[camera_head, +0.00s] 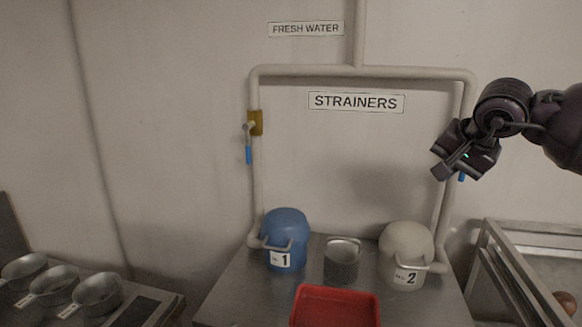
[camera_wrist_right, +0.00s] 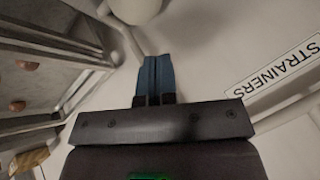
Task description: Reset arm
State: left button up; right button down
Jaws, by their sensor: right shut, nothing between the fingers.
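My right gripper (camera_head: 442,170) is raised at the right in front of the wall pipes, close to the right-hand pipe. Its short dark fingers (camera_wrist_right: 154,99) are shut and empty. A blue valve handle (camera_wrist_right: 154,72) lies just beyond the fingertips in the right wrist view; whether they touch it I cannot tell. In the head view only a bit of this handle (camera_head: 462,177) shows, and the gripper hides the valve body. My left gripper is not in view.
A left valve (camera_head: 256,122) has its blue handle (camera_head: 248,155) hanging down. Below stand a blue strainer pot (camera_head: 285,228), a metal pot (camera_head: 342,266), a cream pot (camera_head: 408,240) and a red tray (camera_head: 335,291). A metal rack (camera_head: 505,258) stands at right. Several pans are at left.

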jog(key=s+a+r+m+g+y, duration=0.1)
jog(key=s+a+r+m+y, duration=0.1)
jog(key=a+m+y, duration=0.7)
jog(key=s+a+r+m+y, duration=0.1)
jog(key=s+a+m+y, duration=0.1)
jog(key=a+m+y, duration=0.8)
jog(key=d+f+m+t+h, duration=0.3)
jog(key=f+m+t+h, duration=0.15)
jog(key=f+m, duration=0.5)
jog(key=d+f+m+t+h, duration=0.3)
jog(key=f+m+h, duration=0.3)
jog(key=m, duration=0.7)
jog(key=d+f+m+t+h, duration=0.3)
jog(key=f+m+t, duration=0.1)
jog(key=f+m, duration=0.6)
jog(key=s+d+f+m+g+h, duration=0.3)
jog(key=s+f+m, duration=0.3)
jog(key=s+f, duration=0.6)
jog(key=s+d+f+m+g+h, duration=0.3)
jog(key=s+d+f+m+h, duration=0.1)
jog(key=s+f, duration=0.9)
jog(key=shift+s+d+f+m, duration=0.25)
jog(key=shift+d+f+m, duration=0.35)
jog(key=shift+m, duration=0.25)
